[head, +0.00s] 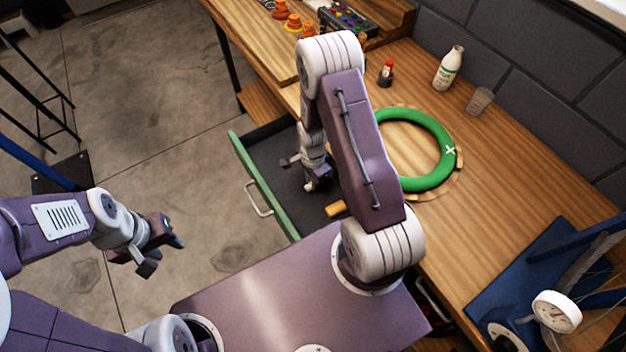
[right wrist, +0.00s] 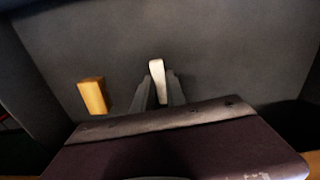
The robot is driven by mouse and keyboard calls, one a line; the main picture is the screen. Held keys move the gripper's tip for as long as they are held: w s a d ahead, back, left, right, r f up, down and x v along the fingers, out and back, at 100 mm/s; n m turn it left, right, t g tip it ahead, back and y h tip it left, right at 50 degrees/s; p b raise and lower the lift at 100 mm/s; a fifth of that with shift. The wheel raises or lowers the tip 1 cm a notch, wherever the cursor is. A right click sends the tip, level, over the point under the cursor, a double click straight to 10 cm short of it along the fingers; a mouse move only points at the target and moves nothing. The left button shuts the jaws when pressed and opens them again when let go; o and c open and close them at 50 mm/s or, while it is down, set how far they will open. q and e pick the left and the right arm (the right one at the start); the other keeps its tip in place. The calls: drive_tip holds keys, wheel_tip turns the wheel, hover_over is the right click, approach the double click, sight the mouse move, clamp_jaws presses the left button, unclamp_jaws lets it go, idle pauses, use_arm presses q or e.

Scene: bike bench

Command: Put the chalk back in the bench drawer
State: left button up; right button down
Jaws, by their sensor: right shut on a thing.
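The chalk (right wrist: 157,78) is a short white stick, seen in the right wrist view. My right gripper (right wrist: 160,90) is shut on it, with a finger on each side. The bench drawer (head: 283,180) is pulled open, with a dark inside and a green front (head: 262,186). In the head view my right gripper (head: 303,172) is over or inside the open drawer; the chalk cannot be made out there. Whether the chalk touches the drawer floor (right wrist: 205,50) I cannot tell. My left gripper (head: 160,250) is open and empty above the concrete floor, left of the drawer.
A yellow-orange block (right wrist: 93,95) lies in the drawer beside the chalk; it also shows in the head view (head: 336,209). On the bench (head: 500,185) are a green ring (head: 440,140), a white bottle (head: 448,68), a small red-capped bottle (head: 386,72) and a clear cup (head: 479,100).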

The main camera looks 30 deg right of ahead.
drive_tip(key=shift+f, duration=0.15)
drive_tip(key=c, duration=1.4)
unclamp_jaws()
drive_tip(key=shift+o, duration=0.2)
drive_tip(key=shift+f+b, duration=0.15)
drive_tip(key=shift+b, duration=0.25)
drive_tip(key=r, duration=0.4)
drive_tip(key=r+p, duration=0.1)
drive_tip(key=r, duration=0.3)
drive_tip(key=shift+w+r, duration=0.2)
drive_tip(key=shift+r, duration=0.05)
drive_tip(key=r, duration=0.1)
wheel_tip(320, 180, up, 5)
drive_tip(key=n, duration=0.6)
hover_over(310, 195)
drive_tip(key=s+a+r+n+t, duration=0.1)
drive_tip(key=s+a+r+n, duration=0.2)
drive_tip(key=n, duration=0.7)
drive_tip(key=s+r, duration=0.2)
drive_tip(key=s, duration=0.1)
drive_tip(key=shift+s, duration=0.15)
